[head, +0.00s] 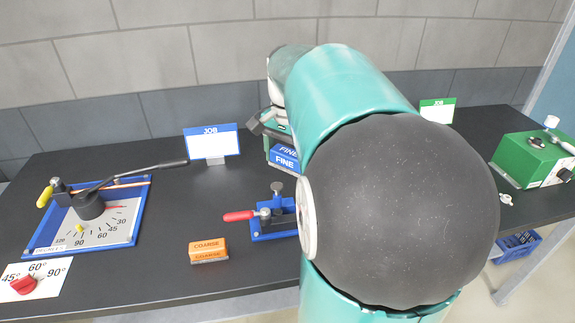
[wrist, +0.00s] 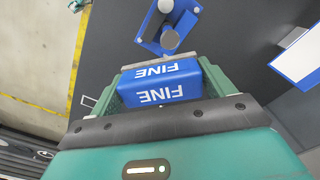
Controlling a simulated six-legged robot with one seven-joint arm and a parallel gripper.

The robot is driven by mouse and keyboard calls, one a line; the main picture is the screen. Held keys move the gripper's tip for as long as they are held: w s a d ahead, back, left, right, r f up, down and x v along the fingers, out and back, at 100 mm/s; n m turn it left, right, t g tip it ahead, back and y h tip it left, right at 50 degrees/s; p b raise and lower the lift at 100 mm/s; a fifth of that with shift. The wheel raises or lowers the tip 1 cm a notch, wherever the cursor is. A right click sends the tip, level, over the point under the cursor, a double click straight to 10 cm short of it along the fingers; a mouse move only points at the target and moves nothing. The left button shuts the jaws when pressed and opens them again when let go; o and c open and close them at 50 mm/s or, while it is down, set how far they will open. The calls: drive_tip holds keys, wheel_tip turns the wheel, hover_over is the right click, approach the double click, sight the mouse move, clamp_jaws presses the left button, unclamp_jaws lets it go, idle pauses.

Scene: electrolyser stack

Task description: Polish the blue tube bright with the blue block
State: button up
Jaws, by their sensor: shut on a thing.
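A blue block marked FINE (wrist: 158,82) sits between the green fingers of my gripper (wrist: 165,76) in the wrist view, and my gripper is shut on it. In the head view the block (head: 284,158) is held up behind the blue clamp fixture. This blue fixture (head: 272,234) has a red handle and a grey knob, and my arm hides its right side. Part of a blue fixture (wrist: 168,26) shows beyond the block in the wrist view. I cannot make out a blue tube in either view; my arm or the block may hide it.
An orange COARSE block (head: 209,250) lies on the black table in front of the fixture. A blue-framed bending station (head: 92,215) with a long lever stands left. A blue JOB sign (head: 211,142) stands behind. A green box (head: 533,160) is at right.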

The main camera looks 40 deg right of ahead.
drive_tip(key=shift+r, duration=1.55)
drive_tip(key=shift+f, duration=0.15)
